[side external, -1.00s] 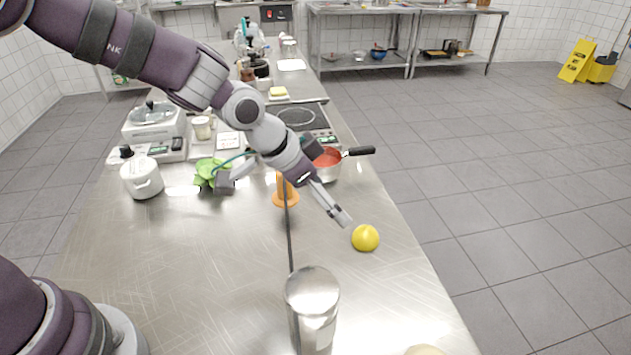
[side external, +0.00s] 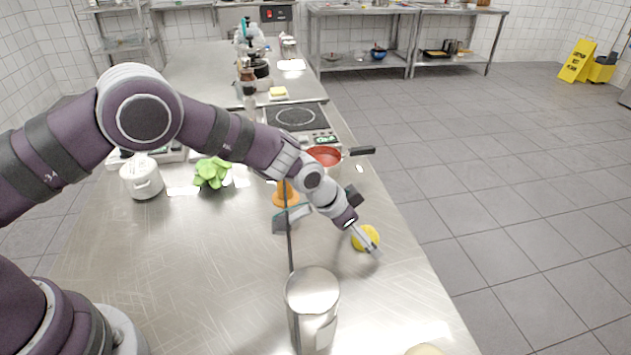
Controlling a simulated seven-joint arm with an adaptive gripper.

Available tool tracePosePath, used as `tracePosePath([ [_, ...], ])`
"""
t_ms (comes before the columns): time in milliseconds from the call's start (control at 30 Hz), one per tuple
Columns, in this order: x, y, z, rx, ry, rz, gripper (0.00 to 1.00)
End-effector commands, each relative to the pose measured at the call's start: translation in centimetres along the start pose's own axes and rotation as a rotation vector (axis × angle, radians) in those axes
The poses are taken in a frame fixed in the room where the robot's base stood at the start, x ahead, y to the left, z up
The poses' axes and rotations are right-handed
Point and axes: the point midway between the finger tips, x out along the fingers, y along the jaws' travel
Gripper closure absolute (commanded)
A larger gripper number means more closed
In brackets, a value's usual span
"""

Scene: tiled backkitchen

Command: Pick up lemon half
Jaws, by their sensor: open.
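The lemon half (side external: 371,233) is a round yellow piece on the steel counter, right of centre in the side external view. My gripper (side external: 366,243) is low over the counter at the lemon half, with a finger crossing in front of it and partly hiding it. The gripper is open. I cannot tell whether the lemon half lies between the fingers or whether they touch it.
A metal canister (side external: 312,310) stands in front on the steel counter (side external: 200,270). An orange item (side external: 285,196), a red-filled saucepan (side external: 325,156), green leaves (side external: 212,172) and a white pot (side external: 142,178) are behind. Open counter surrounds the lemon half.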

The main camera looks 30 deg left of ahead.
Motion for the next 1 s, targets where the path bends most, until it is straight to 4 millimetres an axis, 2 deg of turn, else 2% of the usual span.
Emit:
tracePosePath([
  [67, 0.0, 0.0, 0.0, 0.0, 0.0, 0.0, 0.23],
  [533, 0.0, 0.0, 0.0, 0.0, 0.0, 0.0, 0.84],
  [833, -0.3, 0.0, -0.2, 0.0, 0.0, 0.0, 0.86],
  [1000, -2.3, 0.0, -1.6, 0.0, 0.004, -0.001, 0.86],
])
